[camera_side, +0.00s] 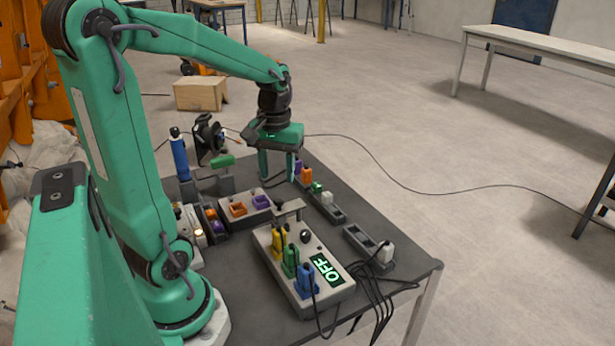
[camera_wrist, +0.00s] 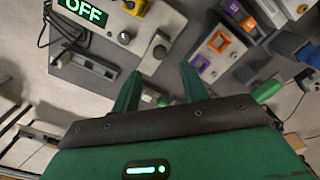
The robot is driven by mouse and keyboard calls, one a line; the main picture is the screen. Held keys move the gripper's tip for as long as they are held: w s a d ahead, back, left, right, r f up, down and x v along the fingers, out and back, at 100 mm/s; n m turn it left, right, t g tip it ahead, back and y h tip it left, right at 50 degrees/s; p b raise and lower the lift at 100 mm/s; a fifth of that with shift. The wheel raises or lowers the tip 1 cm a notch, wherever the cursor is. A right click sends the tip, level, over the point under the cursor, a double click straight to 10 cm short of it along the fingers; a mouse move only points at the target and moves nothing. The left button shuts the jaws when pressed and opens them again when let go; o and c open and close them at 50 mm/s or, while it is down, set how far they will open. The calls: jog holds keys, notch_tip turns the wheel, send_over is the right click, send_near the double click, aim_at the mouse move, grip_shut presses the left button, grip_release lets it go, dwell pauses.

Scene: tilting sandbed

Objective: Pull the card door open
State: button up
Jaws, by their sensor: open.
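I cannot pick out the card door for certain in either view. A beige control box (camera_side: 306,265) stands on the table, with yellow, green and blue plugs or levers and a lit OFF display (camera_side: 326,268). In the wrist view my two fingers (camera_wrist: 160,72) are spread apart.
Grey slotted rails (camera_side: 326,207) lie on the right, one near a white plug (camera_side: 385,252). A blue upright cylinder (camera_side: 179,155) stands at the left. Black cables run off the front edge.

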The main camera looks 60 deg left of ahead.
aim_at(279, 199)
jog(key=shift+f, duration=3.45)
grip_shut()
